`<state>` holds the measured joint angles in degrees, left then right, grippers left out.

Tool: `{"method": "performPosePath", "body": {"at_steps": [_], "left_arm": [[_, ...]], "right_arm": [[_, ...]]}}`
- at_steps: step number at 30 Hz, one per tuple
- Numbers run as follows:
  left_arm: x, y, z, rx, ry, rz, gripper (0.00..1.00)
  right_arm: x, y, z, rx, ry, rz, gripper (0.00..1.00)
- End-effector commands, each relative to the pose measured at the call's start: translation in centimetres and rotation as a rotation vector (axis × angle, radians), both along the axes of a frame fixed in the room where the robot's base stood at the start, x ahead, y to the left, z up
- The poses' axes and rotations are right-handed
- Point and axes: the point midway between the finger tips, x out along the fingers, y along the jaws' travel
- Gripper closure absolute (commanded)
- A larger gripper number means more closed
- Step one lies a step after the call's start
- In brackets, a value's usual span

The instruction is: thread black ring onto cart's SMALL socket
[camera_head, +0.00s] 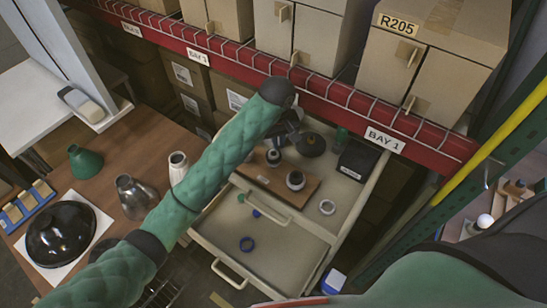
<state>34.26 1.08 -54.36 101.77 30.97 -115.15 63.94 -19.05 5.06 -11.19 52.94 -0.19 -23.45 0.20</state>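A wooden board (254,172) with two small upright sockets lies in the cart's upper tray (232,184). The nearer socket (295,181) has a pale top with a dark middle; the farther one (273,157) is darker and looks smaller. I cannot clearly make out a black ring. My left gripper (292,136) is dark and hangs beyond the board, partly hidden behind my green-sleeved arm. Its fingers are too small and dark to show whether they are open or hold anything. A round dark piece (311,145) is beside it. My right gripper is out of view.
A red shelf beam (330,98) runs behind.

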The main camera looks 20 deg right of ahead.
Motion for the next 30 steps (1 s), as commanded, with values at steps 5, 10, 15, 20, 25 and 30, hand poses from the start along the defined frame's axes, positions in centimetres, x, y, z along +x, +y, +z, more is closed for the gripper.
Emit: {"method": "performPosePath", "body": {"at_steps": [5,10,15,20,25,30], "left_arm": [[0.2,0.6,-0.3,-0.011,0.010,0.202,0.86],[0.6,1.0,-0.2,-0.026,0.012,0.398,0.86],[0.8,1.3,-0.2,-0.030,0.015,0.502,0.86],[0.7,1.5,-0.2,-0.033,0.015,0.565,0.86],[0.7,2.1,-0.3,-0.046,0.010,0.746,0.86],[0.7,2.7,-0.2,-0.060,0.004,0.931,0.86]], "right_arm": [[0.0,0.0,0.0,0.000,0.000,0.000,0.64],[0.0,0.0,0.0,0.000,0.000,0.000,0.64],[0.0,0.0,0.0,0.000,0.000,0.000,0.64],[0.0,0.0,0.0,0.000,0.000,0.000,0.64],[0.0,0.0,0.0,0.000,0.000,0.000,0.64],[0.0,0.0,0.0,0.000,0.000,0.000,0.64]]}}
